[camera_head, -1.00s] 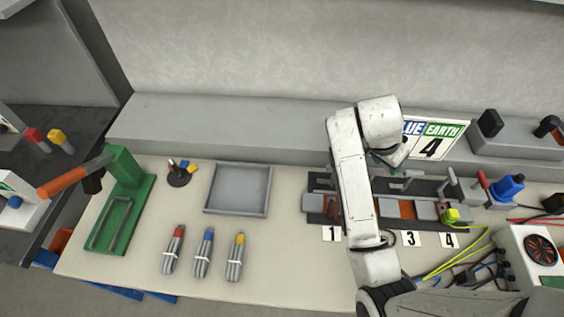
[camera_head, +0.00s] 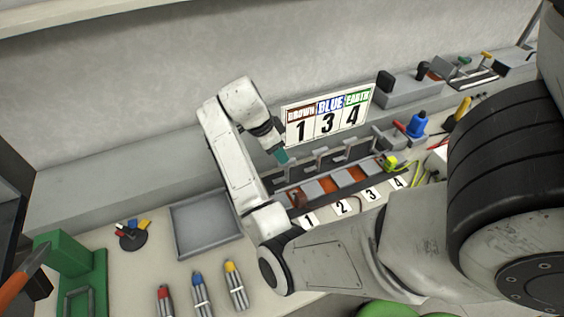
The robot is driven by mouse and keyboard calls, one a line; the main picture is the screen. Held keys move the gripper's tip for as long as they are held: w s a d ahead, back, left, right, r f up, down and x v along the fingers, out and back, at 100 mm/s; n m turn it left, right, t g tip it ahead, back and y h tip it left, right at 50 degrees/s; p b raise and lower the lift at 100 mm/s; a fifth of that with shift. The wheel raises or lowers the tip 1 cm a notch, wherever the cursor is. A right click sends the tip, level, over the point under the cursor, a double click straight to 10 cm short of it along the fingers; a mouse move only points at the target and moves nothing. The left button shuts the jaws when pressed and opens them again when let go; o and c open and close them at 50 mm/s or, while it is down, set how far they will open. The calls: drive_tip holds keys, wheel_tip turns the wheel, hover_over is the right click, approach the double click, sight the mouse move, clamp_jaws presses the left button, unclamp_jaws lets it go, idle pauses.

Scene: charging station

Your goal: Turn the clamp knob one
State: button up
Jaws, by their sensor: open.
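The clamp row (camera_head: 332,184) has grey blocks with orange-brown parts between them, above white labels 1 (camera_head: 308,219), 2 (camera_head: 343,207), 3 (camera_head: 371,195) and 4 (camera_head: 398,182). Several grey T-shaped handles (camera_head: 340,154) stand along its back. A brown piece (camera_head: 299,200) sits just above label 1. My gripper (camera_head: 283,158) points down and right with its dark green tip, above the left end of the row, and looks empty. It appears apart from the clamps. The knob at position one cannot be told clearly at this size.
A sign (camera_head: 328,112) reading BROWN 1, BLUE 3, EARTH 4 stands behind the row. A grey tray (camera_head: 205,250) lies left of my arm, with several cable ends (camera_head: 199,290) in front. A yellow-green connector (camera_head: 391,163) sits at the row's right end.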

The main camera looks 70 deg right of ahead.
drive_tip(key=shift+b+x, duration=0.65)
drive_tip(key=shift+x, duration=1.7)
clamp_jaws()
